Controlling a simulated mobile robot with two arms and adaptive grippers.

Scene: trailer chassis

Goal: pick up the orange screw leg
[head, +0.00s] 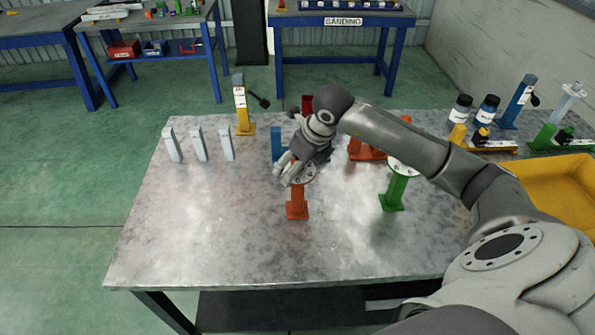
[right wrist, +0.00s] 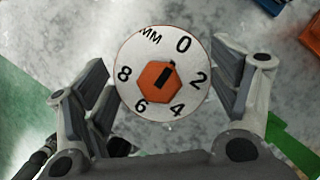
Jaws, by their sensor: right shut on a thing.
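The orange screw leg (head: 297,208) is upright at the middle of the metal table (head: 190,235), with its square base at or just above the tabletop; I cannot tell which. Its round white dial with numbers and an orange hexagonal centre (right wrist: 158,85) faces the right wrist camera. My right gripper (head: 292,172) is at the top of the leg, with its fingers (right wrist: 163,85) on both sides of the dial. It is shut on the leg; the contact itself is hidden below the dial. My left gripper is not in view.
A green screw leg (head: 394,192) stands close on the right. A blue part (head: 277,144) and an orange-red part (head: 365,150) are behind. Several grey blocks (head: 199,143) and a yellow leg (head: 243,112) stand at the back left. A yellow bin (head: 555,190) is at right. The front left tabletop is clear.

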